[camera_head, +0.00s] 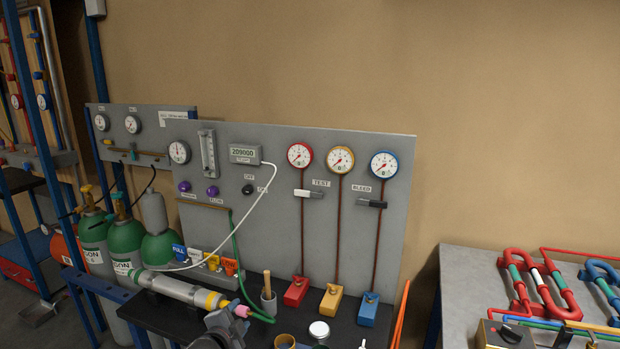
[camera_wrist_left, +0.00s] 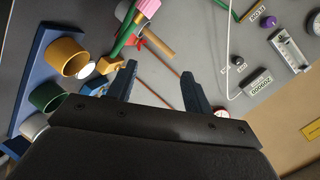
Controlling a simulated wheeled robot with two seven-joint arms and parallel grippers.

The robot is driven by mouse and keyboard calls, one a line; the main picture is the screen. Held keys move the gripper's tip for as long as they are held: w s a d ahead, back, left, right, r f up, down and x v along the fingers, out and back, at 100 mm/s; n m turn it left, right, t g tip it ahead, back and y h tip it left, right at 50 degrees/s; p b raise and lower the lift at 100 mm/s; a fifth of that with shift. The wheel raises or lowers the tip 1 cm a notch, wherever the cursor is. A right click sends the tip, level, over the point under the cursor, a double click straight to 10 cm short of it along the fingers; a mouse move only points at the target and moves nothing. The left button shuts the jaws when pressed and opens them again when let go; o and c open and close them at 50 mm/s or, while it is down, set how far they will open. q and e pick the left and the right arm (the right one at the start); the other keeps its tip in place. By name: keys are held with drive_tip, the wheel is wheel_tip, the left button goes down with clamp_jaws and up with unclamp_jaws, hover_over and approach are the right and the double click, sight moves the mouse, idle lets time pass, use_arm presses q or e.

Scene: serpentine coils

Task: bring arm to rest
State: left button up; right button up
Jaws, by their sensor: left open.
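My left gripper (camera_wrist_left: 157,70) shows in the left wrist view with its two dark fingers apart and nothing between them. Beyond the fingers lie the grey panel and the bench-top items. In the head view a dark grey rounded part (camera_head: 225,328) shows at the bottom edge, beside the pink end of a grey cylinder (camera_head: 180,288); I cannot tell whether it belongs to my left arm. My right gripper is in neither view.
A grey gauge panel (camera_head: 240,205) stands behind the black bench (camera_head: 180,318), with red, yellow and blue blocks (camera_head: 332,302) at its foot. Green gas bottles (camera_head: 125,240) stand left. A pipe-coil table (camera_head: 465,275) is at right. A blue rack (camera_wrist_left: 32,75) holds coloured cups.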

use_arm(q)
drive_tip(key=s+a+f+n+g+y, duration=0.1)
drive_tip(key=s+f+n+g, duration=0.4)
drive_tip(key=s, duration=0.8)
drive_tip(key=s+a+f+n+g+y, duration=0.15)
drive_tip(key=s+f+n, duration=0.35)
drive_tip(key=s, duration=0.8)
drive_tip(key=s+f+n+g, duration=0.35)
drive_tip(key=s+f, duration=0.35)
drive_tip(key=s, duration=0.7)
wheel_tip(320, 180, down, 29)
drive_tip(key=w+d+g, duration=0.2)
drive_tip(key=s+f, duration=0.4)
drive_tip(key=f, duration=0.5)
drive_tip(key=s+f, duration=0.4)
drive_tip(key=f, duration=0.6)
drive_tip(key=shift+a+f+m+g, duration=0.15)
drive_tip(key=shift+f+m+g, duration=0.15)
drive_tip(key=shift+m, duration=0.15)
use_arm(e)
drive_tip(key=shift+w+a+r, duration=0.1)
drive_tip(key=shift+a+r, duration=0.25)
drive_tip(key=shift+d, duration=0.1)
